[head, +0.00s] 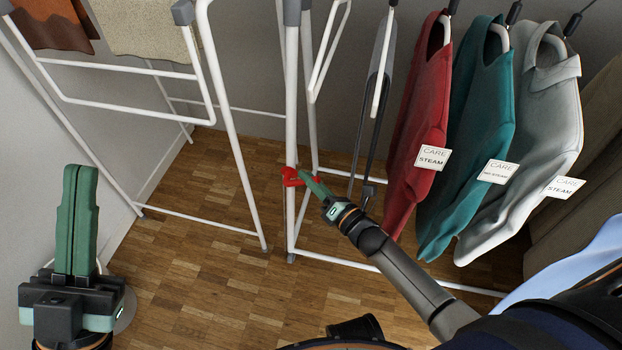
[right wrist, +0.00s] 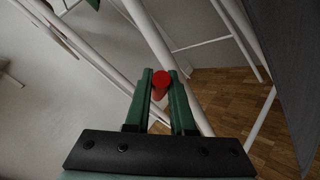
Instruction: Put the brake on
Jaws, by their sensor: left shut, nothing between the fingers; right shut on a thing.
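The red brake lever (head: 291,178) sits on a white upright pole of the rack (head: 292,120), low in the middle of the head view. My right gripper (head: 306,177) reaches it from the lower right, its green fingers shut on the lever. In the right wrist view the red lever's round end (right wrist: 161,78) shows between the fingertips of my right gripper (right wrist: 160,88). The lever's join to the pole is partly hidden. My left gripper (head: 81,172) points upward at the left, shut and empty, away from the rack.
A red garment (head: 425,115), a teal one (head: 475,140) and a grey one (head: 535,130) hang at the right with care tags. Cloths (head: 150,28) hang on the rack at upper left. White rack legs and bars cross the wooden floor (head: 190,260), which is mostly clear at lower left.

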